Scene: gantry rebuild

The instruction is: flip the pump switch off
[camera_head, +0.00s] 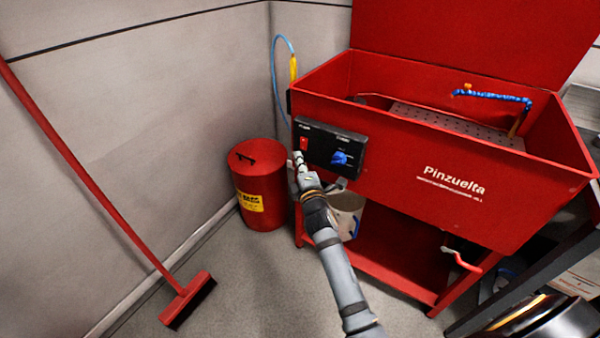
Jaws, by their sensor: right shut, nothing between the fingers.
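The red pump switch (304,143) is at the left end of a black control panel (322,150) on the front of the red parts washer (405,150). A blue knob (340,158) sits to its right on the same panel. My right gripper (298,156) is shut and empty, with its tips just below the switch; I cannot tell whether they touch it. The switch's tilt is too small to read. My left gripper is not in view.
A red lidded can (260,187) stands on the floor left of the washer. A red broom (188,298) leans on the left wall. Open floor lies between broom and washer.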

